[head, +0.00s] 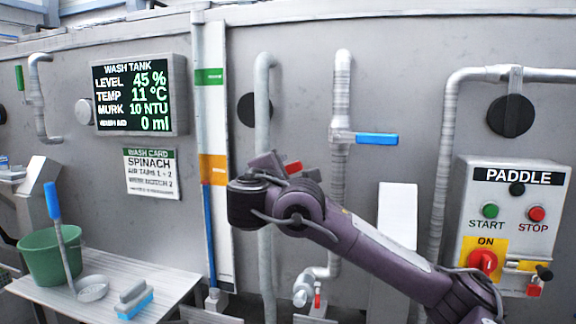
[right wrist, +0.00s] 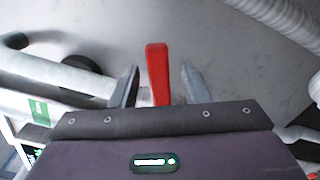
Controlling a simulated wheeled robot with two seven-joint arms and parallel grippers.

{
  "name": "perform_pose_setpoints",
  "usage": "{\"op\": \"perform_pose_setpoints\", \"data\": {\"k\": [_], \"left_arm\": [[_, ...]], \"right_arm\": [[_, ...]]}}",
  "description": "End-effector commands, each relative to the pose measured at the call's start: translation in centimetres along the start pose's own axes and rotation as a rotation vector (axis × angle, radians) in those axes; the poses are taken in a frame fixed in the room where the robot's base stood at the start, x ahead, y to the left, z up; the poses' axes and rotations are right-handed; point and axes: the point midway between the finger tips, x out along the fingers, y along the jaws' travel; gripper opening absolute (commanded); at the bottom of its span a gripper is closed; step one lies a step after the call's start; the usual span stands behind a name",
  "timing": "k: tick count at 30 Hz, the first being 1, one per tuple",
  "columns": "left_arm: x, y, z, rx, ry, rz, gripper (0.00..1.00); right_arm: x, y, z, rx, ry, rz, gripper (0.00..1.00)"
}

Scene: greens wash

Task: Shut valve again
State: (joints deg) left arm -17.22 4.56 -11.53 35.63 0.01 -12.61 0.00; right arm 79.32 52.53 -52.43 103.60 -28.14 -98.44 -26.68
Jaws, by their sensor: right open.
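A red valve handle (head: 293,168) shows by the left grey pipe (head: 264,110) in the head view, partly hidden behind my right arm. In the right wrist view the red handle (right wrist: 157,65) stands between the two fingers of my right gripper (right wrist: 160,80). The gripper is open, with a gap on each side of the handle. In the head view my right gripper (head: 276,166) is mostly hidden by my wrist. A second valve with a blue handle (head: 377,139) sits on the middle pipe, its handle pointing sideways to the right. My left gripper is not in view.
A wash tank display (head: 133,93) reads level 45 %. A level column (head: 213,130) stands left of the pipes. A paddle control box (head: 511,215) is at the right. A side table (head: 175,275) holds a green bucket (head: 52,257), a ladle (head: 93,289) and a brush (head: 134,300).

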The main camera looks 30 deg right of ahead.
Motion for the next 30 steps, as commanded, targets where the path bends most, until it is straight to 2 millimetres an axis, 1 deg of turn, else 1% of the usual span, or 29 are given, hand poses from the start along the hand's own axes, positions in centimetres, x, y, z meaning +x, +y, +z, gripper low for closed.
{"op": "perform_pose_setpoints", "data": {"k": [1, 3, 6, 13, 14, 23, 24, 30], "left_arm": [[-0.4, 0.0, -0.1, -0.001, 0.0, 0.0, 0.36], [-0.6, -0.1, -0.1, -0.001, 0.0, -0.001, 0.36], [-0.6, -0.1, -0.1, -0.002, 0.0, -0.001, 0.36], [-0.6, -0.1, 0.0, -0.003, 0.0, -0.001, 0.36], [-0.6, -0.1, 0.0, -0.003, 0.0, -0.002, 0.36], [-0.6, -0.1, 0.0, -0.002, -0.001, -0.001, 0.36], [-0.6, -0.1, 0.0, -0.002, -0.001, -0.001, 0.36], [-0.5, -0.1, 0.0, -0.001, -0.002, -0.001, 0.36]], "right_arm": [[0.6, 0.2, 0.2, 0.0, -0.002, 0.0, 0.42], [1.2, 0.2, 0.1, 0.0, 0.0, 0.0, 0.42], [1.7, 0.0, 0.0, 0.001, 0.0, -0.001, 0.42], [1.8, 0.0, 0.0, 0.002, 0.002, 0.0, 0.42], [1.8, 0.0, 0.0, 0.002, 0.002, 0.0, 0.41], [1.7, 0.0, -0.1, 0.001, 0.002, 0.0, 0.01], [1.7, 0.0, -0.1, 0.001, 0.002, 0.0, 0.0], [1.8, -0.1, -0.1, 0.002, 0.002, 0.0, 0.0]]}}
